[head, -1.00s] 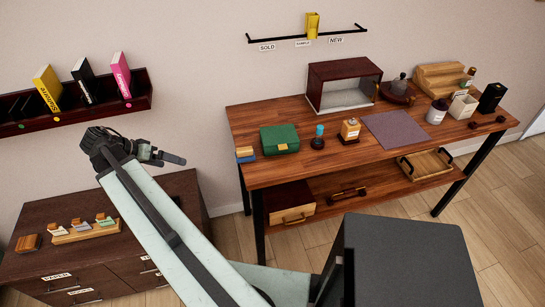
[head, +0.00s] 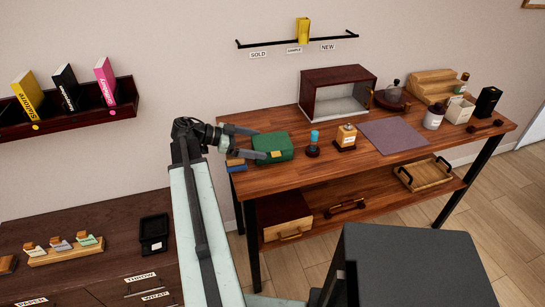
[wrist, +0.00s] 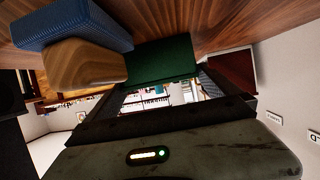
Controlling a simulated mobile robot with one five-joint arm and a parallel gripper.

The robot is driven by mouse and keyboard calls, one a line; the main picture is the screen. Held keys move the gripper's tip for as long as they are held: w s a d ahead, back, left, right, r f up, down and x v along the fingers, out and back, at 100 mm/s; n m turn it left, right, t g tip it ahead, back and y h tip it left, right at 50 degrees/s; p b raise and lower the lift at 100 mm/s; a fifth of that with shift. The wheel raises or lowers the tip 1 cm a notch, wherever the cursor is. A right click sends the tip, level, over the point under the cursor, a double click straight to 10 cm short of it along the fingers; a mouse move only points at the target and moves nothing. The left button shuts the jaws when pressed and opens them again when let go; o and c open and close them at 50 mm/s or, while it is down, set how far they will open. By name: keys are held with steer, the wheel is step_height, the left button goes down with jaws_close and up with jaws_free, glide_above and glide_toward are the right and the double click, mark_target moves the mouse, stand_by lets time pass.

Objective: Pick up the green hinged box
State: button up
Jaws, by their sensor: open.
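The green hinged box (head: 274,146) sits closed on the wooden table near its left end, with a yellow clasp on its front. It also shows in the wrist view (wrist: 160,60), straight ahead of the fingers. My gripper (head: 260,143) is open at the left side of the box, its fingers pointing right toward it. One finger appears along the box's back and one near its front left corner. I cannot tell whether they touch it. Nothing is held.
A blue block (wrist: 75,22) and a wooden block (wrist: 85,66) lie close beside the gripper at the table's left end. A dropper bottle with a blue top (head: 313,144) and an amber bottle (head: 346,137) stand right of the box. A dark-framed case (head: 313,98) stands behind.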

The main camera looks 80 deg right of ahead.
mark_target(269, 146)
steer(key=b+x, duration=0.2)
steer(key=x, duration=0.3)
steer(key=shift+s+f, duration=0.1)
steer(key=c, duration=1.2)
